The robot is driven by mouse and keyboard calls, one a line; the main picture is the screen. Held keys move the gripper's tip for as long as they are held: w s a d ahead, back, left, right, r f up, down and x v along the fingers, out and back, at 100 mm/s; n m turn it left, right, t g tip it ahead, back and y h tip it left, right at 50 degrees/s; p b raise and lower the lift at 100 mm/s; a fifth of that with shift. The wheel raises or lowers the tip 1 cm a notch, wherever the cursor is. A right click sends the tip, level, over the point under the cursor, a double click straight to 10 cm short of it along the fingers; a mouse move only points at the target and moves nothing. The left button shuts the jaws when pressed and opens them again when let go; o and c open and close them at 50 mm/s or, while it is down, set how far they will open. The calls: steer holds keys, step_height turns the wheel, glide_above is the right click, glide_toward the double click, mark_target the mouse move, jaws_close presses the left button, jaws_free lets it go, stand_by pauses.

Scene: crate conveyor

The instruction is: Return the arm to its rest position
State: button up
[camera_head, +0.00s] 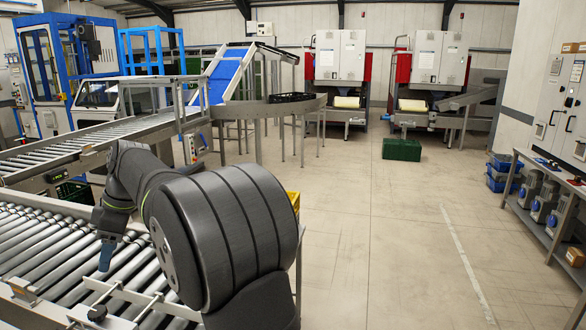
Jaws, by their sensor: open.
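My dark grey arm reaches in from the bottom middle and hides part of the scene behind it. My gripper (105,256) is at the left, over the roller conveyor (60,262), with a blue finger pointing down. It is open, and nothing shows in it. Only part of the gripper can be made out, and its height above the rollers is hard to tell.
A second roller conveyor (120,131) runs behind, meeting a curved belt with a black crate (290,97). A green crate (401,149) stands on the open floor. A workbench (545,185) lines the right wall. A yellow crate (294,201) is partly hidden by my arm.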

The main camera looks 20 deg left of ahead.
mark_target(96, 311)
steer(key=x, duration=1.5)
steer(key=shift+s, duration=0.1)
steer(key=shift+a+f, duration=0.2)
steer(key=shift+f, duration=0.05)
steer(key=m, duration=0.1)
steer(key=m+t, duration=0.1)
steer(key=m, duration=0.2)
steer(key=shift+s+d+r+m+t+y, duration=0.1)
steer(key=shift+s+m+t+y, duration=0.2)
steer(key=shift+y, duration=0.1)
steer(key=shift+s+m+t, duration=0.1)
steer(key=shift+m+t, duration=0.6)
steer(key=shift+m, duration=1.3)
steer(key=shift+s+m+t, duration=0.2)
steer(key=shift+m+t, duration=0.7)
steer(key=shift+m, duration=1.4)
steer(key=shift+s+m+t+h, duration=0.1)
steer(key=shift+m+t+h, duration=0.55)
steer(key=shift+m, duration=1.25)
